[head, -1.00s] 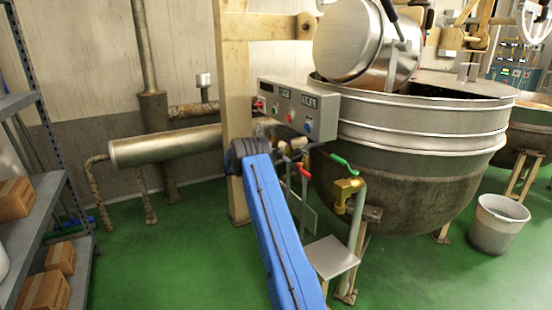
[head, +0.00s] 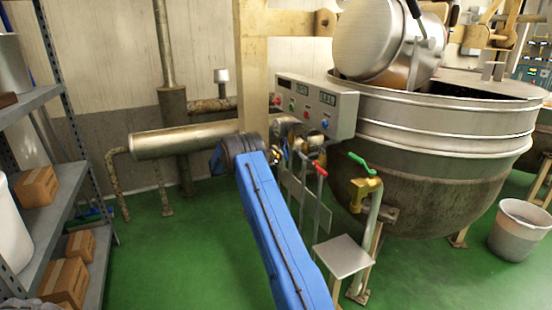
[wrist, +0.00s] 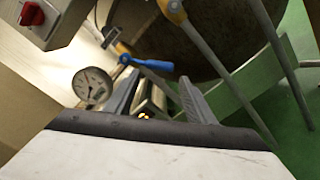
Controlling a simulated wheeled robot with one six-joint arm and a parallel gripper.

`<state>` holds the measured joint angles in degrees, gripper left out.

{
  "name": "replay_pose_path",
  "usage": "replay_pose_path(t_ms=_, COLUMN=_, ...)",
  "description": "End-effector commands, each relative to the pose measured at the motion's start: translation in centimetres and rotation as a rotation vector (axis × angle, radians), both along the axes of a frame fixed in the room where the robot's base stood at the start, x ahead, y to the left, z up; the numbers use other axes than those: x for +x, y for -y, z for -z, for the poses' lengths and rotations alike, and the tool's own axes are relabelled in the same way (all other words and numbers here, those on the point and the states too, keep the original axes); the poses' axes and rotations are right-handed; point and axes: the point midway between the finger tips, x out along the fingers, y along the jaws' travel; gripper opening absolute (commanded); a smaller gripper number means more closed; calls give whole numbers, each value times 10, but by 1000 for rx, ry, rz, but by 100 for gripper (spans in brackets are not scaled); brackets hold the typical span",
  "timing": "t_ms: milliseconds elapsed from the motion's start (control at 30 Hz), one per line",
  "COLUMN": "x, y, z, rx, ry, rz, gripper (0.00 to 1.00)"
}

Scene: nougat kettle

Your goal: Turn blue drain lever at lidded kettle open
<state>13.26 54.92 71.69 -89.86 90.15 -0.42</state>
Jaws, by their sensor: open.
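The kettle (head: 430,190) with its big round metal lid (head: 375,40) tilted up stands at the right in the head view. The blue drain lever (wrist: 150,64) shows in the wrist view, just ahead of my fingertips and below the dark kettle wall (wrist: 205,35). My gripper (wrist: 160,82) is open, its two dark fingers pointing towards the lever. The lever seems apart from both fingers, though the gap is hard to judge. In the head view my blue arm hides the lever and most of my gripper.
A red-handled valve (head: 319,168) and a green-handled valve (head: 361,161) stand close right of my arm. A control box (head: 315,105) hangs above. A pressure gauge (wrist: 92,86) is left of my fingers. A shelf (head: 75,190) stands left; green floor between is clear.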

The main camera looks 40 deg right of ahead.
Motion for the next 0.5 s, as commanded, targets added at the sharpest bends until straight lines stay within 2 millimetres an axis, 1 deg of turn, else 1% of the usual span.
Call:
replay_pose_path(t_ms=33, x=2, y=-7, z=0, rx=0, ry=0, rz=0, gripper=50)
replay_pose_path(t_ms=100, x=3, y=-14, z=0, rx=1, ry=0, rz=1, gripper=50)
replay_pose_path(t_ms=200, x=5, y=-21, z=0, rx=1, ry=0, rz=1, gripper=50)
replay_pose_path(t_ms=500, x=6, y=-25, z=0, rx=1, ry=0, rz=1, gripper=50)
